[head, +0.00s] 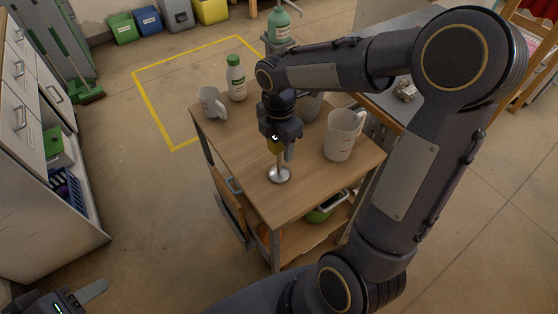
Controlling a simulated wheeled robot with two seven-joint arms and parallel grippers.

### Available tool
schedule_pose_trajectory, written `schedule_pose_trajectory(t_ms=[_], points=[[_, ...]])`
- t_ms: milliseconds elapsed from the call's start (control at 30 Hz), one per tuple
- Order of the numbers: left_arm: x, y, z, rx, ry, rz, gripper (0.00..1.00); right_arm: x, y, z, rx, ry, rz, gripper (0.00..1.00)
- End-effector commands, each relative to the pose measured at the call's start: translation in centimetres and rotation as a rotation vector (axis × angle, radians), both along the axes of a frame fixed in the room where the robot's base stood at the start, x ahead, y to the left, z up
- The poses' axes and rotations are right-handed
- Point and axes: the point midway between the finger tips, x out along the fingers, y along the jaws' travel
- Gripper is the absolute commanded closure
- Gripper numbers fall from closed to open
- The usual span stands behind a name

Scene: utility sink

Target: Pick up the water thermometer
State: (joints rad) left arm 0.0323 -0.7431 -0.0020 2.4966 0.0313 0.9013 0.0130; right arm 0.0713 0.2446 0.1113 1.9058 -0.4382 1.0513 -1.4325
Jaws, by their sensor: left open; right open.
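The thing I take for the water thermometer (279,175) stands upright on the wooden cart top, with a round silvery disc at the bottom and a thin stem above it. Its upper part is hidden by my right gripper (279,153). That gripper points down over the stem with its fingers open around or just beside it; I cannot tell whether they touch it. A small yellow patch shows between the fingers, and I cannot tell what it belongs to. My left gripper (82,297) is open and empty at the lower left corner, away from the cart.
On the cart top (235,146) stand a white mug (211,103), a white bottle with a green cap (236,80) and a larger white jug (341,136). A grey container (309,106) is partly behind my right arm. The cart's front is clear.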

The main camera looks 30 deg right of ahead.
Motion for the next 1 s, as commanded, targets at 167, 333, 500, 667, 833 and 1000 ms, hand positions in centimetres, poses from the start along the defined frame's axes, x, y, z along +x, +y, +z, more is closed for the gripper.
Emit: schedule_pose_trajectory(t_ms=[167,333,500,667,833,1000], points=[[0.01,0.0,0.0,0.0,0.0,0.0,0.52,0.01,-0.01,-0.07,0.0,-0.001,-0.001,0.45],[0.01,0.0,0.0,0.0,0.0,0.0,0.52,0.02,0.0,-0.05,0.0,-0.001,-0.001,0.62],[0.01,0.0,0.0,0.0,0.0,0.0,0.52,0.02,0.01,-0.03,0.0,-0.001,-0.001,0.85],[0.01,0.0,0.0,0.0,0.0,0.0,0.52,0.02,0.01,-0.02,0.0,-0.001,-0.001,1.0],[0.01,0.0,0.02,0.0,0.0,0.0,0.52,0.05,0.02,0.03,0.0,-0.002,-0.001,1.0],[0.01,0.0,0.03,0.0,0.0,0.0,0.52,0.06,0.02,0.12,0.0,-0.003,-0.001,1.0]])
